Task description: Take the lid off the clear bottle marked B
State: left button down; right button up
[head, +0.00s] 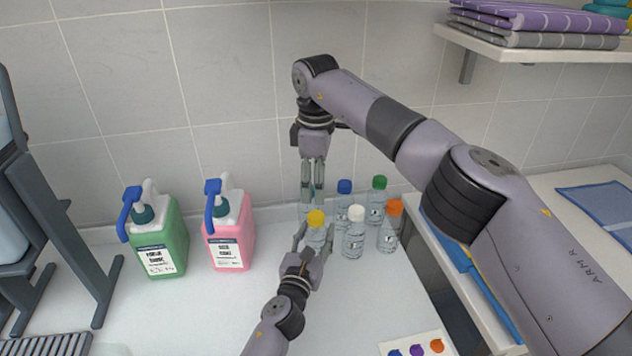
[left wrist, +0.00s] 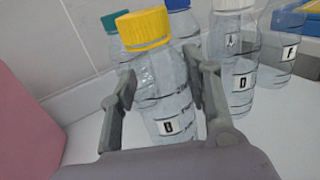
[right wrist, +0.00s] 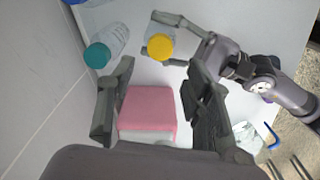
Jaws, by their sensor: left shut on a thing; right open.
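The clear bottle marked B (left wrist: 172,90) stands on the counter with its yellow lid (left wrist: 147,29) on. In the head view the yellow lid (head: 316,218) shows between my left gripper's fingers. My left gripper (head: 315,238) is shut around the bottle's body, below the lid. It also shows in the left wrist view (left wrist: 165,92), with a finger on each side. My right gripper (head: 312,197) is open, empty and pointing down above and behind the bottle. In the right wrist view the yellow lid (right wrist: 159,47) lies beyond its fingertips (right wrist: 160,72).
Other bottles stand close by, with white (head: 355,213), orange (head: 395,207), blue (head: 344,187), green (head: 379,182) and teal (right wrist: 97,55) lids. A pink jug (head: 237,235) and green jug (head: 167,245) stand left. The front counter is mostly clear.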

aim_at(316, 215)
jog(key=shift+f, duration=4)
